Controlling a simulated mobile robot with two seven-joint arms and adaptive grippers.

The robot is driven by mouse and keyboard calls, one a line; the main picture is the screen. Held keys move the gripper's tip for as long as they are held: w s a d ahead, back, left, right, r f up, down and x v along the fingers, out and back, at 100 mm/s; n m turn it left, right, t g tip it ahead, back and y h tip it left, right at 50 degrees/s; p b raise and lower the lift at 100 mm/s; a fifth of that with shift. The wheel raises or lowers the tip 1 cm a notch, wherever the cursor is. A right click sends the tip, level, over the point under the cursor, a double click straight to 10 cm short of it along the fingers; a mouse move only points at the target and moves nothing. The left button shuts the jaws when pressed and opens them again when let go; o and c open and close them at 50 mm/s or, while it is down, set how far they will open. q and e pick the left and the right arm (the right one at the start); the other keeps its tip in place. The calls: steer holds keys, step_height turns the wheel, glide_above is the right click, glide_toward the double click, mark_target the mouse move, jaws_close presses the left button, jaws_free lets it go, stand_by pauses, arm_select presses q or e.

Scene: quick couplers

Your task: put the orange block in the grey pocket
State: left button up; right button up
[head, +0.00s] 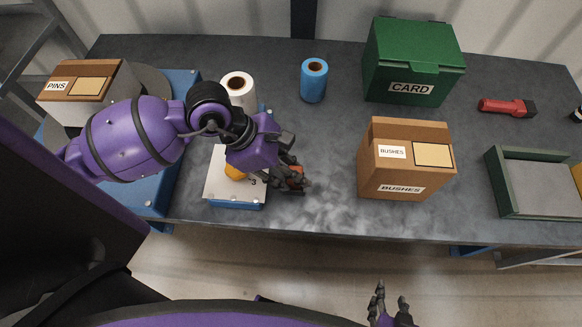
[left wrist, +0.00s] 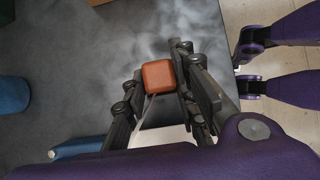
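The orange block (left wrist: 158,75) is a small rounded cube. It sits between the fingertips of my left gripper (left wrist: 160,72) in the left wrist view, with a finger on each side. In the head view the left gripper (head: 292,179) is just right of a white-topped blue fixture (head: 215,190), and the block (head: 297,173) shows partly between its fingers. My arm hides part of the fixture, which has an orange-yellow round piece and a "3" on top. I cannot make out a clear grey pocket. My right gripper (head: 390,305) is open and empty at the bottom, in front of the table.
A cardboard BUSHES box (head: 405,165) stands right of the left gripper, with the green CARD box (head: 413,62) behind. A green-walled tray with a grey floor (head: 545,185) is at far right. White (head: 238,88) and blue (head: 314,80) rolls stand behind. Table between gripper and BUSHES box is clear.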

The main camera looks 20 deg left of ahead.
arm_select(q)
steer(key=o, duration=0.5)
steer(key=shift+c, duration=0.2)
steer(key=shift+r, duration=0.25)
steer(key=v, duration=1.2)
